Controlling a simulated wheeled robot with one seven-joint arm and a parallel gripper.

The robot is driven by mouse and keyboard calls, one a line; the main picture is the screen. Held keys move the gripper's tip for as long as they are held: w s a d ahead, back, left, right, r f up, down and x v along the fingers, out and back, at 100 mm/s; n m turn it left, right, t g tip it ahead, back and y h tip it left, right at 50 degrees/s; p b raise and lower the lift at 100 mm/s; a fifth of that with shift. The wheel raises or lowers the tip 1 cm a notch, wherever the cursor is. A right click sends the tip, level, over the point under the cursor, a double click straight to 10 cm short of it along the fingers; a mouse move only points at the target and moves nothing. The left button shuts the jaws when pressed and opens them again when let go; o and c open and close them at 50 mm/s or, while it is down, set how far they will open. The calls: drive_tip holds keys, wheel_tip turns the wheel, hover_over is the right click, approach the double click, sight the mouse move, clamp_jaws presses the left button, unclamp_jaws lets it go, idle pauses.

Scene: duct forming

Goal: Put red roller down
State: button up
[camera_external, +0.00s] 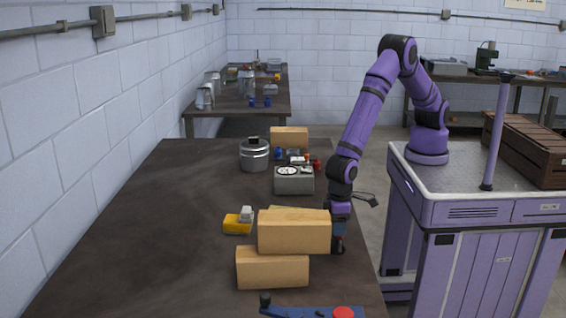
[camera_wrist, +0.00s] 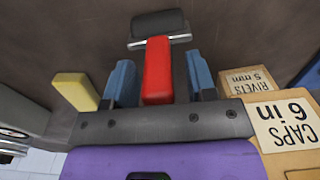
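The red roller (camera_wrist: 158,70) shows in the wrist view, with a red handle and a dark roller head beyond my fingertips. My gripper (camera_wrist: 160,80) has its two blue fingers on either side of the red handle, with a narrow dark gap on each side. It looks open around the handle. In the external view my gripper (camera_external: 338,240) points down near the right edge of the dark table (camera_external: 150,230), beside the cardboard boxes. There the roller is mostly hidden. I cannot tell for sure whether the roller touches the table.
Cardboard boxes (camera_external: 294,231) (camera_external: 272,267) stand close left of my gripper; their labels read CAPS and RIVETS in the wrist view (camera_wrist: 285,120). A yellow block (camera_wrist: 75,90) lies nearby. A grey dial box (camera_external: 294,180) and pot (camera_external: 254,155) stand farther back. The table's left side is clear.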

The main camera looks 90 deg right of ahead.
wheel_tip(320, 180, up, 12)
drive_tip(key=shift+r, duration=0.15)
idle(0.7)
